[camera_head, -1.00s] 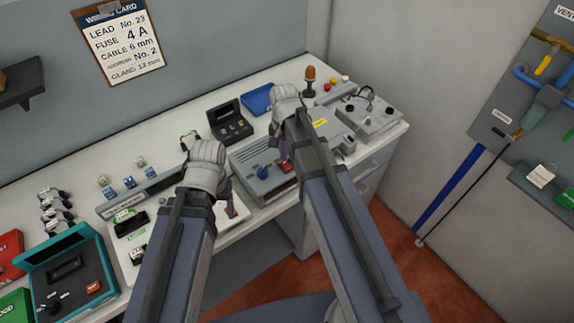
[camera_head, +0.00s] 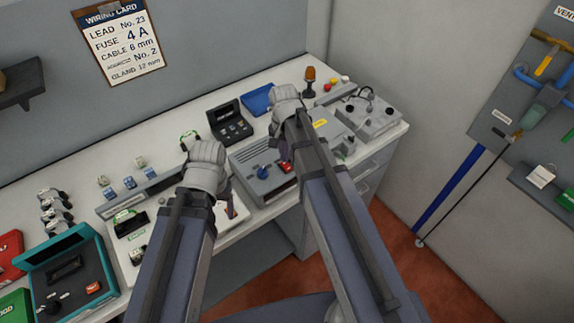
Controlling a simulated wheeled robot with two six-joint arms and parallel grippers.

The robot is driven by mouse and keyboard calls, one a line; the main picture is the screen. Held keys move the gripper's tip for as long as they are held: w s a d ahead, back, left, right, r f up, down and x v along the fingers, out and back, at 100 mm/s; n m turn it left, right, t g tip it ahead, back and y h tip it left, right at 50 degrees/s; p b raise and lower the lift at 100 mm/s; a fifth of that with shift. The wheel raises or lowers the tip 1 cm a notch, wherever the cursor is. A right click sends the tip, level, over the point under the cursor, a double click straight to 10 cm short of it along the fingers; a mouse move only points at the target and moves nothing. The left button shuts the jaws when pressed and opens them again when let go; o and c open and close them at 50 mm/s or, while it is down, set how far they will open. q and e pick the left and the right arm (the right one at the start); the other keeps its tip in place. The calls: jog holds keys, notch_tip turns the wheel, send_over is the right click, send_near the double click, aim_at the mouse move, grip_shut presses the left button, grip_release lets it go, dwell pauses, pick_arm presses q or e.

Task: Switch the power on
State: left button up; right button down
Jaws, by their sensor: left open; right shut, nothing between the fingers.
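A grey box (camera_head: 247,160) with a slatted top sits on the bench in the middle of the view. Its front carries a blue knob (camera_head: 263,172) and a red switch (camera_head: 287,167). My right gripper (camera_head: 284,158) is shut and empty, at the box's right part close to the red switch. My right arm partly covers that end, and I cannot tell whether the fingers touch the switch or which way it is set. My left gripper (camera_head: 228,200) is open, left of the box over a white tray (camera_head: 232,218); its fingers are partly hidden.
A black open case (camera_head: 230,122) and a blue tray (camera_head: 257,99) lie behind the box. A grey unit with a yellow label (camera_head: 320,123) and an amber beacon (camera_head: 309,78) stand to the right. A teal tester (camera_head: 68,268) is at left.

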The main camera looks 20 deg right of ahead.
pick_arm(q)
jog(key=shift+f+b, duration=0.9)
pick_arm(e)
jog(key=shift+f, duration=0.9)
pick_arm(q)
jog(key=shift+r, duration=0.1)
pick_arm(e)
notch_tip(320, 180, up, 7)
jog(key=p, duration=0.7)
jog(key=shift+r, duration=0.1)
pick_arm(q)
notch_tip(320, 180, up, 7)
